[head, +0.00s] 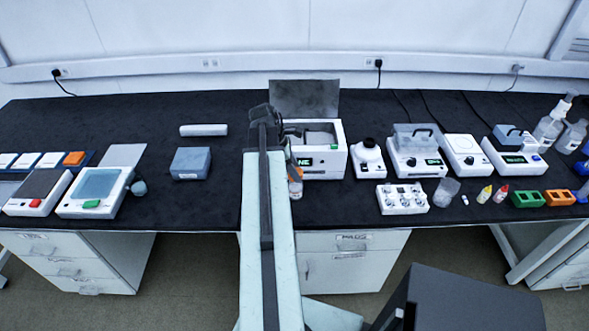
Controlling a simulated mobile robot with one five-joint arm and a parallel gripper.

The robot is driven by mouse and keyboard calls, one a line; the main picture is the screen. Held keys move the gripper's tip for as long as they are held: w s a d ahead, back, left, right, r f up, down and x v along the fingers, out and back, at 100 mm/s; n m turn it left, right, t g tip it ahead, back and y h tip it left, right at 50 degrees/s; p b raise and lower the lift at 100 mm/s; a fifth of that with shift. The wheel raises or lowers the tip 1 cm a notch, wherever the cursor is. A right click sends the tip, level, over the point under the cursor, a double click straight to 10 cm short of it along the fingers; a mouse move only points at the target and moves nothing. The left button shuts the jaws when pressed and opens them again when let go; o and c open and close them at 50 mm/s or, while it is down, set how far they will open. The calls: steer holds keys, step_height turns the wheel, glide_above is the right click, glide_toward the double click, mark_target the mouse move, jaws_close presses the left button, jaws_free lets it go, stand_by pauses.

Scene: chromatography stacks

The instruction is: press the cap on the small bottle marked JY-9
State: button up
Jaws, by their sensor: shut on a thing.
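My arm reaches up the middle of the head view, and its dark end (263,118) is over the bench. My gripper is mostly hidden behind the arm, near the front of the white instrument with the raised lid. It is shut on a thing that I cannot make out.
The white instrument (326,163) stands close behind and right of my arm. A white block with round wells (403,199), a clear beaker (446,191), yellow and red dropper bottles (485,194) and coloured racks (527,199) are to the right. A blue-grey box (191,163) is left; bare bench surrounds it.

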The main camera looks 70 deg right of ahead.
steer(key=o, duration=1.4)
steer(key=o, duration=0.5)
steer(key=shift+c, duration=0.2)
step_height(320, 180, up, 7)
steer(key=p, duration=0.7)
